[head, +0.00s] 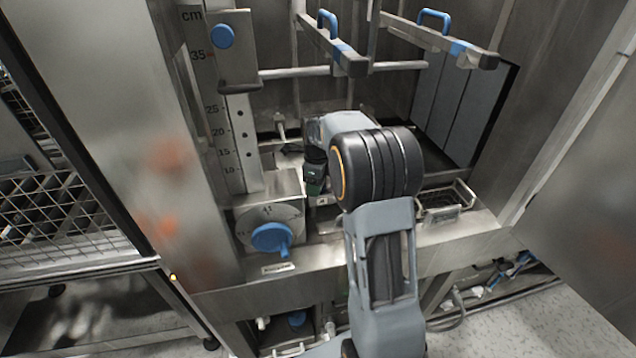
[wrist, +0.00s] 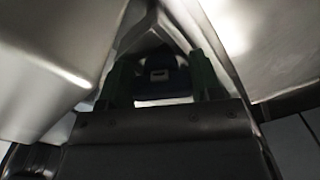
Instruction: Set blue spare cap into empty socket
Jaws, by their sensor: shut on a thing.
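My gripper (wrist: 160,78) shows its two green-dark fingers in the wrist view, with a dark blue thing (wrist: 162,66) between them. The thing has a small pale patch and looks like the blue spare cap, but the light is dim. My gripper is shut on it. In the head view only part of my gripper (head: 314,178) shows, inside the steel washer bay; my arm hides what it holds. Metal walls stand close on both sides in the wrist view. I cannot make out an empty socket in either view.
Left of my gripper stand a steel dial box (head: 285,187) with a blue knob (head: 271,238) and a cm scale (head: 225,130). Rails with blue handles (head: 434,17) hang above. A wire tray (head: 445,208) lies right of my arm. The bay's front sill (head: 460,232) runs below.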

